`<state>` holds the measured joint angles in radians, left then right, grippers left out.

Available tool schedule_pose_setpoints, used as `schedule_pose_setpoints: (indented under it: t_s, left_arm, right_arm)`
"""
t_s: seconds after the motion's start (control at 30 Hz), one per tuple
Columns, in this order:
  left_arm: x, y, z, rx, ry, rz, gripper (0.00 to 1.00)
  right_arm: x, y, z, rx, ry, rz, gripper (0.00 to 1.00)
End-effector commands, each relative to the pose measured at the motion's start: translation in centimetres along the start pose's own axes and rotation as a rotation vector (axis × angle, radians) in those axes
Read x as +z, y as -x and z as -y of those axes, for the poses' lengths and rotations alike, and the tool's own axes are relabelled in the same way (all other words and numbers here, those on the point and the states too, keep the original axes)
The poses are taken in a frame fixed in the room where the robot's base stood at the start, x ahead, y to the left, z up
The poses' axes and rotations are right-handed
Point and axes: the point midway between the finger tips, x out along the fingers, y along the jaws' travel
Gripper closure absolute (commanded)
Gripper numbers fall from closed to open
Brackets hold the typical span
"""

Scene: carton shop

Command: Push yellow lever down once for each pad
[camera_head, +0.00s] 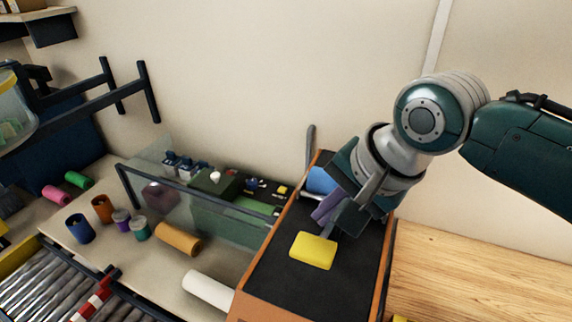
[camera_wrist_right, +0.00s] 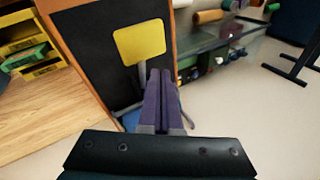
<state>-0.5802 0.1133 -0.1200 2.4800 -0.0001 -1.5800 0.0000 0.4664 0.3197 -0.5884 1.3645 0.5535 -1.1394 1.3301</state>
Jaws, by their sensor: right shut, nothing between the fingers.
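The yellow lever (camera_head: 312,250) has a flat, square yellow plate on a grey stem, over the black top of an orange-edged box (camera_head: 265,278). In the right wrist view the yellow plate (camera_wrist_right: 140,42) is just beyond my fingertips. My right gripper (camera_head: 322,214) has purple fingers, shut together and empty, pointing down beside the lever's stem. The closed fingers also show in the right wrist view (camera_wrist_right: 160,75); I cannot tell whether they touch the stem. I cannot make out which things are the pads. My left gripper is not in view.
A clear panel (camera_head: 215,215) stands left of the box. Coloured rolls, such as an orange one (camera_head: 178,239) and a white one (camera_head: 208,292), lie on the bench. A roller conveyor (camera_head: 50,280) is at lower left. Bare wood (camera_head: 470,270) is at right.

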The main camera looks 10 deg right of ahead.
Motion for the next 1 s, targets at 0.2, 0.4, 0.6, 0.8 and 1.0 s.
schedule_pose_setpoints:
  t_s: [0.2, 0.4, 0.6, 0.8, 1.0]
  left_arm:
    - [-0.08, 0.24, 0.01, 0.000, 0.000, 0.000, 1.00]
    - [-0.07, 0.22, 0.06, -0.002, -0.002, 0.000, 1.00]
    - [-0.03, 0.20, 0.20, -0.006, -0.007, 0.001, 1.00]
    - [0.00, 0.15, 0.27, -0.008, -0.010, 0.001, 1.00]
    - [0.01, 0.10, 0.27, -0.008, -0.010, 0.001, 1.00]
  right_arm:
    - [0.38, -0.44, -0.32, 0.000, -0.001, 0.001, 1.00]
    - [0.41, -0.56, -0.38, -0.001, 0.000, 0.000, 1.00]
    - [0.42, -0.58, -0.42, 0.000, 0.000, 0.000, 1.00]
    - [0.53, -0.73, -0.53, 0.000, 0.000, 0.001, 1.00]
    - [0.67, -0.91, -0.66, 0.001, 0.000, 0.001, 1.00]
